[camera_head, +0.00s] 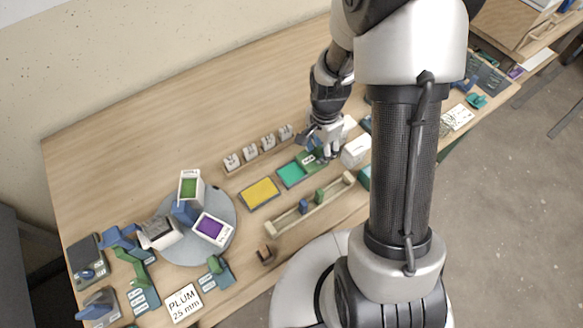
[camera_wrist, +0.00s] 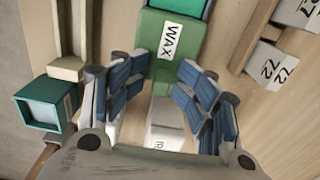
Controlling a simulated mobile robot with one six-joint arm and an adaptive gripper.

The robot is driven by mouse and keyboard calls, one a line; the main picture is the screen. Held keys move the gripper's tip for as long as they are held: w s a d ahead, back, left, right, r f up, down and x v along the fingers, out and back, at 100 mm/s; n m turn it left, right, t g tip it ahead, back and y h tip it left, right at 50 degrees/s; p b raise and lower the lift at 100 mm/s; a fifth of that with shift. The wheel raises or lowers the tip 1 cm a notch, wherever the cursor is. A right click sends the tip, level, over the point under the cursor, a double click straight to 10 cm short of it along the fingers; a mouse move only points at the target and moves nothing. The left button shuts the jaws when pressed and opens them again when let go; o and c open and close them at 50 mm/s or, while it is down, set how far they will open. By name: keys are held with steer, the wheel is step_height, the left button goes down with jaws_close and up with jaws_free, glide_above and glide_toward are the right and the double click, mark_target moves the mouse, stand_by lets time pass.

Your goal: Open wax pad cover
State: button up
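The green wax pad cover (camera_head: 309,160) has a white WAX label. It shows in the wrist view (camera_wrist: 158,65), and a teal surface (camera_head: 290,174) adjoins it and lies bare. My gripper (camera_head: 328,150) is down at the cover's right end in the head view. In the wrist view my gripper (camera_wrist: 166,70) has one finger on each side of the cover's narrower near part. The fingertips lie very close to its sides; whether they press on it I cannot tell. The fingers partly hide the cover's edges.
A yellow pad (camera_head: 259,193) lies left of the teal one. A row of small labelled blocks on a wooden rail (camera_head: 250,160) stands behind. A wooden rack (camera_head: 310,208) is in front. A white box (camera_head: 356,150) is close at right. A round grey turntable (camera_head: 226,240) bears boxes.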

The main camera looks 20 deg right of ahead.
mark_target(320, 147)
steer(key=shift+r+p, duration=2.85)
steer(key=shift+r, duration=0.75)
steer(key=shift+f, duration=0.1)
steer(key=shift+w+r, duration=0.1)
steer(key=shift+r, duration=0.25)
steer(key=s+a+r+n+t, duration=0.2)
steer(key=s+r+n, duration=0.5)
steer(key=r, duration=0.5)
steer(key=s+a+r+n+t, duration=0.2)
steer(key=s+a+r+n, duration=0.2)
steer(key=s+r+n, duration=0.3)
steer(key=s+r, duration=0.3)
steer(key=r, duration=0.2)
steer(key=shift+s+a+r+t, duration=0.15)
steer(key=shift+r+t, duration=0.15)
steer(key=shift+r, duration=0.1)
